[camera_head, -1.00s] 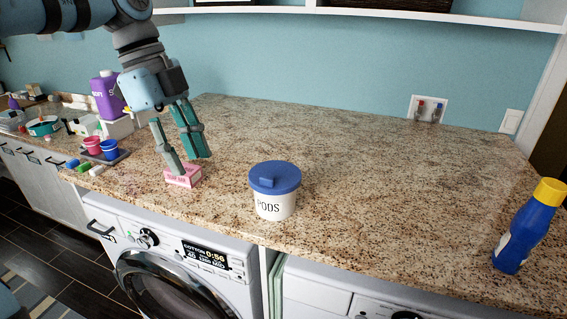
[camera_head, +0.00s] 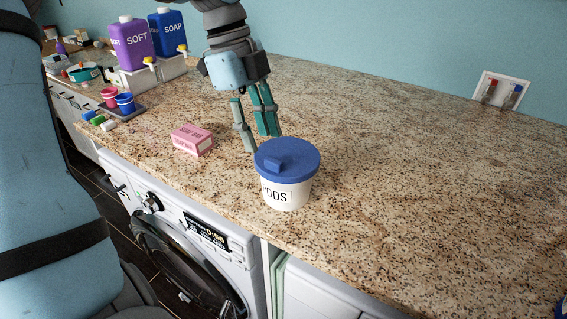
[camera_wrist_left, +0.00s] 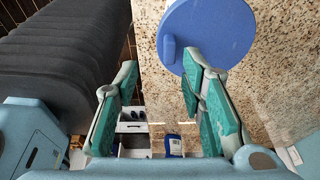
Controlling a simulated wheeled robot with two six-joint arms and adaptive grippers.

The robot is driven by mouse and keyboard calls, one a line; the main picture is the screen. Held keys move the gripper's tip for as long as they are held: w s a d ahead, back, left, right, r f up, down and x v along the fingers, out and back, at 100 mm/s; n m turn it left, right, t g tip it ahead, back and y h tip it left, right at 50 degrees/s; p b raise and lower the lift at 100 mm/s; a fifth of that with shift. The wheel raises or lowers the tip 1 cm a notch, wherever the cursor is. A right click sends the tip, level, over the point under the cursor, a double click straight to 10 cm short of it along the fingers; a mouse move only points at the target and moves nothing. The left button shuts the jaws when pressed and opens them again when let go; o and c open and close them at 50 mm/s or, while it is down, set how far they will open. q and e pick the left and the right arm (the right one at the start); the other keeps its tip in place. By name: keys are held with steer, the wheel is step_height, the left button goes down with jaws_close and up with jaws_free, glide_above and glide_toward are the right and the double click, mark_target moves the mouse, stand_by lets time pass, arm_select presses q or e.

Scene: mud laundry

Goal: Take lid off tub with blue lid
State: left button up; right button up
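The white tub (camera_head: 290,196) marked "PODS" stands upright near the counter's front edge. Its round blue lid (camera_head: 302,152) with a raised blue tab sits on top. My left gripper (camera_head: 259,142) is open and empty, pointing down just behind and left of the tub. In the left wrist view the lid (camera_wrist_left: 228,35) shows at the top, beside the right-hand finger of the open gripper (camera_wrist_left: 160,68). I cannot tell if that finger touches the lid. The tub's body is hidden there. My right gripper is not in view.
A pink soap box (camera_head: 192,140) lies left of the tub. Purple (camera_head: 131,40) and blue (camera_head: 168,33) dispensers, cups and small bottles stand at the far left. The granite counter (camera_head: 430,170) is clear to the right. Its front edge is close, above the washer (camera_head: 190,235).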

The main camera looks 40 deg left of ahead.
mark_target(273, 160)
arm_select(q)
steer(key=f, duration=0.2)
steer(key=w+d+f, duration=0.1)
steer(key=f, duration=0.1)
steer(key=w+f+p, duration=0.1)
steer(key=f, duration=0.1)
steer(key=shift+d, duration=0.3)
steer(key=shift+s+r, duration=0.15)
steer(key=shift+s, duration=0.1)
steer(key=shift+c, duration=0.4)
steer(key=shift+s, duration=0.1)
steer(key=c, duration=0.7)
jaws_close()
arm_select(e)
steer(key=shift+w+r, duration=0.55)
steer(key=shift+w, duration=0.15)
